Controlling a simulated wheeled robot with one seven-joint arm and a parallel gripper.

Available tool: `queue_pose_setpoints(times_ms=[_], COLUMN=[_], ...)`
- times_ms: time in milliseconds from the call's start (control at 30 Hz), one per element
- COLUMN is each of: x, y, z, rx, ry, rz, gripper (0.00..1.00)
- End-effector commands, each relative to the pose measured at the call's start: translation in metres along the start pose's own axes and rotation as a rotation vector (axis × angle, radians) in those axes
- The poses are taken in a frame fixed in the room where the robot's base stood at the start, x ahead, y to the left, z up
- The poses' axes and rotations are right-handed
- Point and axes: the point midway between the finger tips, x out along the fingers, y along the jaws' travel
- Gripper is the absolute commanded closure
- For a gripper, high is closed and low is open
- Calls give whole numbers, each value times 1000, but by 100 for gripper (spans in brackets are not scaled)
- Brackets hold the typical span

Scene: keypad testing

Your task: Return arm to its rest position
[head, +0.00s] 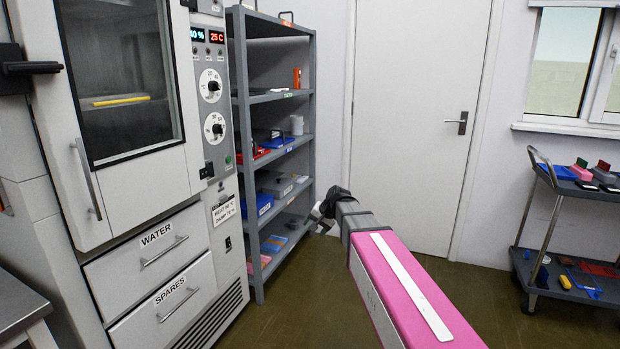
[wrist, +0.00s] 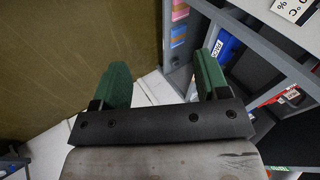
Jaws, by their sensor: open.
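My gripper (head: 322,212) is at the end of my outstretched pink and grey arm in the head view, in front of the gap between the grey shelf rack and the white door. In the wrist view, my gripper (wrist: 163,75) shows two green finger pads held apart with nothing between them. The dark wrist partly hides the gripper in the head view.
A grey shelf rack (head: 312,100) with bins stands left of my gripper, beside a test chamber (head: 200,170) with WATER and SPARES drawers. A closed door (head: 415,120) is behind. A loaded cart (head: 555,215) stands at right. Floor (head: 480,300) between is clear.

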Motion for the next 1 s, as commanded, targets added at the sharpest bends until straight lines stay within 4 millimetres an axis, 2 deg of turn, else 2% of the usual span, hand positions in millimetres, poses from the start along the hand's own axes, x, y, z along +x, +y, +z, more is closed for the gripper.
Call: queue_pose_setpoints(times_ms=[33,300,400,500,600,700,1000], x=[1,3,-2,-8,-12,-15,-15], y=[32,171,212,242,260,269,271], z=[23,114,146,171,187,194,195], rx=[-19,-148,-193,-227,-252,-263,-267], ry=[-16,-132,-184,-230,-261,-277,-281], rz=[52,317,398,460,500,520,525], gripper=[32,32,32,32,32,32,32])
